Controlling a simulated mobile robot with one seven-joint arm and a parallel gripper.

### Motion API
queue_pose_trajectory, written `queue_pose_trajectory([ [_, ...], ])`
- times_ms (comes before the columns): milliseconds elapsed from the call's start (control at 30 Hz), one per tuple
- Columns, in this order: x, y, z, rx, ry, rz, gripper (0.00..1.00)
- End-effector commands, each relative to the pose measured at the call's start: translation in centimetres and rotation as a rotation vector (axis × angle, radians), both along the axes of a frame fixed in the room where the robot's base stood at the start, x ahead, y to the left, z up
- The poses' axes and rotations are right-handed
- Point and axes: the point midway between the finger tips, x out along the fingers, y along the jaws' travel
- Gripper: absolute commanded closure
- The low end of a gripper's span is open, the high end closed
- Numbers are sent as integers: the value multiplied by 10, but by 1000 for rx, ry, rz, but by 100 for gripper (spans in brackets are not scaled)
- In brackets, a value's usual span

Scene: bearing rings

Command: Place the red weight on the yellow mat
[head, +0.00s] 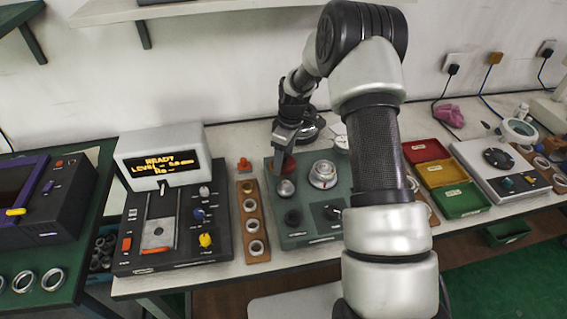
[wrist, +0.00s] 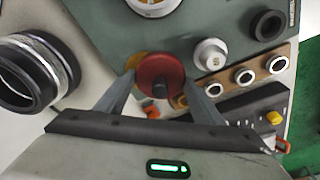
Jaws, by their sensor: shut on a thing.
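The red weight (wrist: 160,72) is a round red disc with a dark knob, held between the two fingers of my gripper (wrist: 160,84) in the wrist view. In the head view the red weight (head: 288,166) shows just below my gripper (head: 284,148), at the back left of a green-grey panel. A yellow edge, apparently the yellow mat (wrist: 134,60), shows at the left of the weight in the wrist view. The weight hides most of it. I cannot tell whether the weight touches it.
The green-grey panel (head: 300,234) carries silver and black round parts. A wooden strip with rings (head: 249,203) and a black device with a lit display (head: 163,165) stand to its left. Red, yellow and green bins (head: 463,202) stand to the right, beyond my arm.

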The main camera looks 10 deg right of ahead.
Motion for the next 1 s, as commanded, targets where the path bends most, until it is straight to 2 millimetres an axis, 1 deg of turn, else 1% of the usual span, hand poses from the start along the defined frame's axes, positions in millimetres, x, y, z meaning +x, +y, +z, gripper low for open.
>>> queue_pose_trajectory([
  [100, 0, 1, -17, 0, 2, 1, 82],
  [167, 0, 1, -22, 1, -1, 1, 82],
  [433, 1, 0, -24, 0, -1, 1, 82],
  [567, 1, 0, -29, 0, -1, 0, 82],
  [600, 0, 0, -28, 1, 1, 0, 32],
  [667, 0, 0, -28, 1, 1, 0, 22],
  [700, 0, 0, -28, 1, 1, 0, 20],
  [1000, 0, 0, -25, 1, 1, 0, 20],
])
